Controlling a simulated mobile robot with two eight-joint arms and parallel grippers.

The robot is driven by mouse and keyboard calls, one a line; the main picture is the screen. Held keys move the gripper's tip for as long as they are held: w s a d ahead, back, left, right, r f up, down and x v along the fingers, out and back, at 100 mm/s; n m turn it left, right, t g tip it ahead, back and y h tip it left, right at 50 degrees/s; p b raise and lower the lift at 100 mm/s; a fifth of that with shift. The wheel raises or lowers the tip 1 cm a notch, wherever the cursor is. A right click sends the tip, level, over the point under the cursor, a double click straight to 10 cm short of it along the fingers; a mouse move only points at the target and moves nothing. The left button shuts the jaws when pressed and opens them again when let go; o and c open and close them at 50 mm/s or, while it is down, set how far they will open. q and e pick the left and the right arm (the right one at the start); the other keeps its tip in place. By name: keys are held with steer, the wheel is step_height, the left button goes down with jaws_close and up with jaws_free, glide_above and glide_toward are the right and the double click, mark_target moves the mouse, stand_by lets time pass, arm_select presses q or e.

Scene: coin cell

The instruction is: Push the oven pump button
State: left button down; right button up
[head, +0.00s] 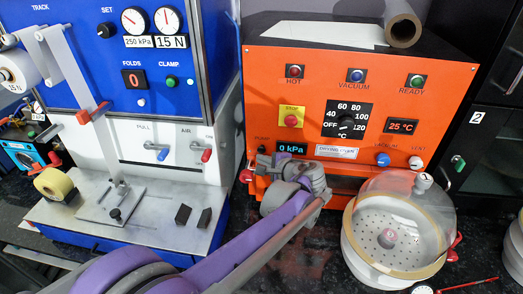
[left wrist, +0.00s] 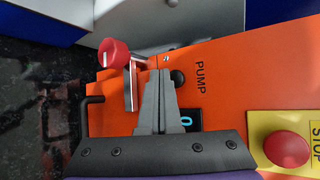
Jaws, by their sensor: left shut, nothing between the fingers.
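The orange oven (head: 300,88) stands right of centre in the head view. Its black pump button (left wrist: 178,77) shows beside the PUMP label (left wrist: 201,78) in the left wrist view, partly covered by the fingertips. My left gripper (left wrist: 161,73) is shut and empty, its tips at the button's left edge in that view. I cannot tell whether they touch it. In the head view my left gripper (head: 264,159) is at the oven's lower left, just below the PUMP label (head: 261,137). My right gripper is not in view.
A red knob (left wrist: 113,52) on a metal lever sticks out near the fingers. The red stop button (left wrist: 286,148) is on the same panel. A blue and white press (head: 160,75) stands left; a clear-domed vessel (head: 397,230) stands in front of the oven at right.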

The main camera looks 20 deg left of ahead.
arm_select(q)
steer(key=shift+s, duration=0.15)
steer(key=s+d, duration=0.1)
steer(key=s, duration=0.4)
steer(key=shift+s+d, duration=0.3)
steer(key=shift+s, duration=0.1)
